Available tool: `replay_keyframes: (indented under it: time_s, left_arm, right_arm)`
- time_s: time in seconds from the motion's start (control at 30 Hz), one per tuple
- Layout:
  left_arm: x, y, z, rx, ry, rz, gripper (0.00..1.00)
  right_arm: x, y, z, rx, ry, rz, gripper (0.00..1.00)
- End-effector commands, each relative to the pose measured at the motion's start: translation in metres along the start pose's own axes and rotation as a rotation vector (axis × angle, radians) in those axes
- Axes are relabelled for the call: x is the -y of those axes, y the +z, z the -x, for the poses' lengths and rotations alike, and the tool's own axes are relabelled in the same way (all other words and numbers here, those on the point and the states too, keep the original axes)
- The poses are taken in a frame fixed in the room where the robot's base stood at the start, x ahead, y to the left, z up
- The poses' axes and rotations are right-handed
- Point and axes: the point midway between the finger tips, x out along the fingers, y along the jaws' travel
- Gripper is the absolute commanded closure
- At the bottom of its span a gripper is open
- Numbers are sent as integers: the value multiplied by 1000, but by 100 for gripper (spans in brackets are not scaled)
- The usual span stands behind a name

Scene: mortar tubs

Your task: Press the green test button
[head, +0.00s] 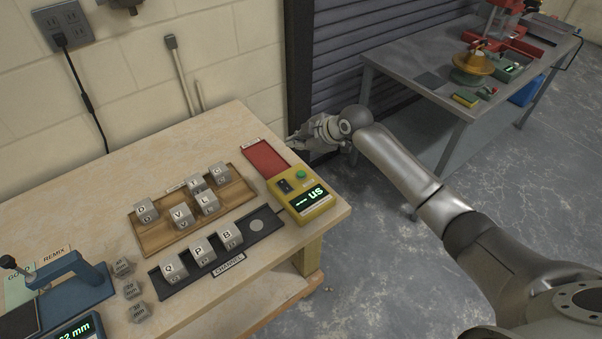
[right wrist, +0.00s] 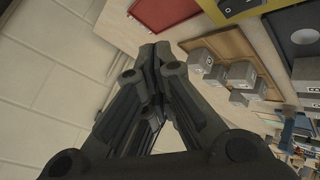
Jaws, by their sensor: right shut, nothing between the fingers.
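The green button (head: 301,174) is a small round cap on top of the yellow tester box (head: 322,207), near the bench's right end. The box has a lit display and a dark switch beside the button. My right gripper (head: 291,138) is shut and empty, beyond the bench's back right corner and apart from the box. In the right wrist view, its closed fingers (right wrist: 155,52) point toward the bench, and part of the yellow box (right wrist: 237,6) shows at the top edge. The green button is not visible there. I do not see my left gripper.
A red mat (head: 264,158) lies behind the box. Left of it are a wooden tray (head: 154,243) with lettered cubes and a black channel tray (head: 262,239) with more cubes. A grey table (head: 415,68) with equipment stands at the back right. Open floor lies right of the bench.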

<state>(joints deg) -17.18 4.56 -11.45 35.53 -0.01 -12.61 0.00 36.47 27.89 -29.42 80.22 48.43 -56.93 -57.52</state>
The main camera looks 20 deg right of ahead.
Motion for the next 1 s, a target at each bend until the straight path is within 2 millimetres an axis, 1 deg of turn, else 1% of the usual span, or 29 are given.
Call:
replay_keyframes:
  time_s: [0.27,0.5,0.6,0.77,1.0]
  left_arm:
    - [0,2,-26,0,-1,1,60]
    - [0,5,-54,0,-1,1,60]
    - [0,6,-62,0,-1,1,60]
    - [0,6,-68,0,-1,0,60]
    - [0,6,-67,0,-1,0,60]
  right_arm:
    - [16,15,-21,1,-1,-1,100]
    - [33,33,-44,1,-2,-2,100]
    - [39,38,-52,1,-2,-2,100]
    - [43,43,-59,0,0,-1,100]
    - [44,43,-60,0,0,-1,100]
